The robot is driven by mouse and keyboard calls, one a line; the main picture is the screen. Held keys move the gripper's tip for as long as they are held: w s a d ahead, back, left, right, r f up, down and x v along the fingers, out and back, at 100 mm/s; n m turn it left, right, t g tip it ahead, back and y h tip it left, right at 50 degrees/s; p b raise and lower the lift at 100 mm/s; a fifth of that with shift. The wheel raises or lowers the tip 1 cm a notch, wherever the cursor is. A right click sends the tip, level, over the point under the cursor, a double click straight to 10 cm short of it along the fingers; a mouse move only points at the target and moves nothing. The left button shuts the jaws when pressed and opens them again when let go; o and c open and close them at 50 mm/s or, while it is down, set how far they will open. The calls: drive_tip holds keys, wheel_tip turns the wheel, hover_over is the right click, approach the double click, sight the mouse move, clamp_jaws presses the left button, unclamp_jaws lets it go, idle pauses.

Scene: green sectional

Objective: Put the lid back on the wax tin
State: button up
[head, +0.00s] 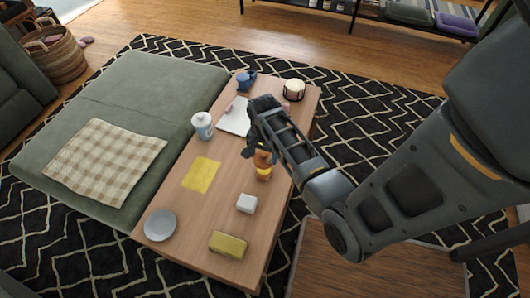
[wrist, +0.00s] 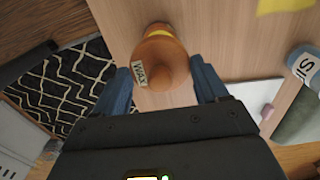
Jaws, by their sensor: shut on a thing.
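The wax tin (head: 263,174), orange-brown with a yellow band, stands on the wooden coffee table (head: 215,215). An orange-brown lid (head: 264,157) is just above it, below my gripper (head: 257,143). In the wrist view the round lid with its knob (wrist: 158,72) sits between the blue fingers of my gripper (wrist: 163,76), which is shut on it. A "WAX" label (wrist: 139,73) shows at its left side. Part of the tin with the yellow band (wrist: 158,31) shows beyond the lid. I cannot tell whether lid and tin touch.
A white cube (head: 246,203), a yellow box (head: 228,244), a grey-blue dish (head: 160,225), a yellow cloth (head: 201,175) and a labelled canister (head: 203,126) stand around on the table. A white pad (head: 235,117), blue mug (head: 245,80) and candle jar (head: 294,90) are at the far end.

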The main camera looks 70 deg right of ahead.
drive_tip(key=shift+f+b, duration=1.5)
drive_tip(key=shift+f, duration=0.1)
drive_tip(key=shift+f+b, duration=0.35)
drive_tip(key=shift+f, duration=0.5)
drive_tip(key=shift+p, duration=0.65)
drive_tip(key=shift+f+p, duration=0.2)
drive_tip(key=shift+p, duration=0.2)
idle(0.8)
drive_tip(key=o, duration=1.1)
drive_tip(key=shift+c, duration=0.2)
drive_tip(key=shift+r, duration=0.15)
